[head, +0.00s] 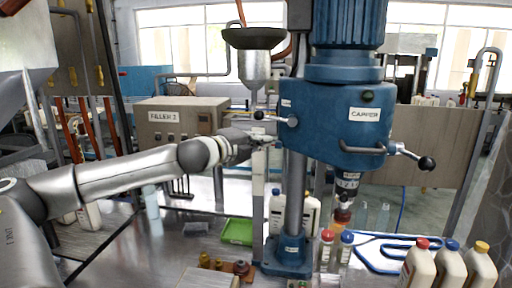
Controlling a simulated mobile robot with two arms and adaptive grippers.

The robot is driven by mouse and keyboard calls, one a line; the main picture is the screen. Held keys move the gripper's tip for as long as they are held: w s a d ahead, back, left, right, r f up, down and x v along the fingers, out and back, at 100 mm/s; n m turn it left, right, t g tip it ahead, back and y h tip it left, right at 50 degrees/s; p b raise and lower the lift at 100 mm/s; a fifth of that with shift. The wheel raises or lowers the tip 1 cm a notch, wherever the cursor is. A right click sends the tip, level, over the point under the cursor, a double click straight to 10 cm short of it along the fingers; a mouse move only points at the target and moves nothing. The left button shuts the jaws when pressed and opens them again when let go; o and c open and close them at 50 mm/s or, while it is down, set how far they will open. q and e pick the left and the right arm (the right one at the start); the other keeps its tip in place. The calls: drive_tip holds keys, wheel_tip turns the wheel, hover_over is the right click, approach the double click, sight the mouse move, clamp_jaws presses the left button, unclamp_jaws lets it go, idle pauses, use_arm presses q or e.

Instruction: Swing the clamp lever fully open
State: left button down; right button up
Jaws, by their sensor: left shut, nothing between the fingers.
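The blue capper (340,110) stands on a steel column. A short metal lever with a black ball knob (259,115) sticks out to the left from the capper's left side. A longer handle with a black knob (427,163) sticks out at the capper's right. I cannot tell from the picture alone which is the clamp lever. My left gripper (264,141) is shut and empty, just below the left lever and close to the column; I cannot tell whether it touches the lever. My right gripper is not in view.
A steel funnel (254,70) hangs above the left lever. The filler box (181,122) stands behind my left arm. White bottles (450,265) with coloured caps stand at the front right. A green tray (237,231) and small brass parts (212,262) lie near the column base.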

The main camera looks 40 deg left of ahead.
use_arm(q)
drive_tip(key=s+d+r+b, duration=0.3)
drive_tip(key=s+b, duration=0.1)
drive_tip(key=s, duration=0.3)
drive_tip(key=shift+r+b, duration=0.4)
idle(0.5)
